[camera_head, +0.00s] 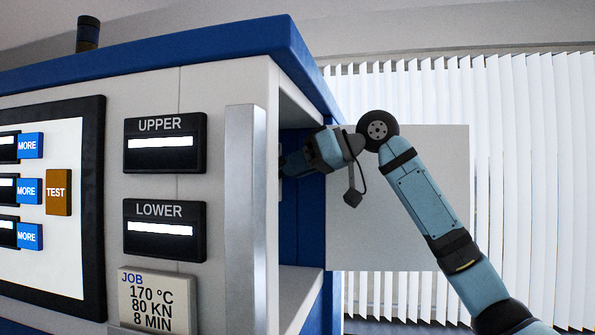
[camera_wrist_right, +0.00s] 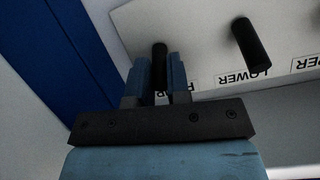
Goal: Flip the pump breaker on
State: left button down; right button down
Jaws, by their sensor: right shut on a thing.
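The pump breaker (camera_wrist_right: 160,58) is a black lever on a pale panel in the right wrist view. My right gripper (camera_wrist_right: 159,75) is shut on this lever, one blue-grey finger on each side. In the head view the right gripper (camera_head: 286,165) reaches into the recess in the press's side, and its fingertips are hard to make out there. I cannot tell whether the lever is on or off. My left gripper is not in view.
A LOWER lever (camera_wrist_right: 251,45) stands beside the held one, with the UPPER label (camera_wrist_right: 306,62) at the picture's edge. In the head view a silver upright bar (camera_head: 246,220) stands close left of the gripper. The press front has a screen (camera_head: 100,200) and displays.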

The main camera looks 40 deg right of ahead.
jog(key=shift+r+g+h, duration=0.15)
jog(key=shift+g+h, duration=0.15)
jog(key=shift+g, duration=0.1)
jog(key=c, duration=1.4)
grip_release()
jog(key=shift+w+a, duration=0.1)
jog(key=b+v, duration=0.3)
jog(key=v, duration=1)
jog(key=shift+s+r, duration=0.15)
jog(key=shift+s, duration=0.2)
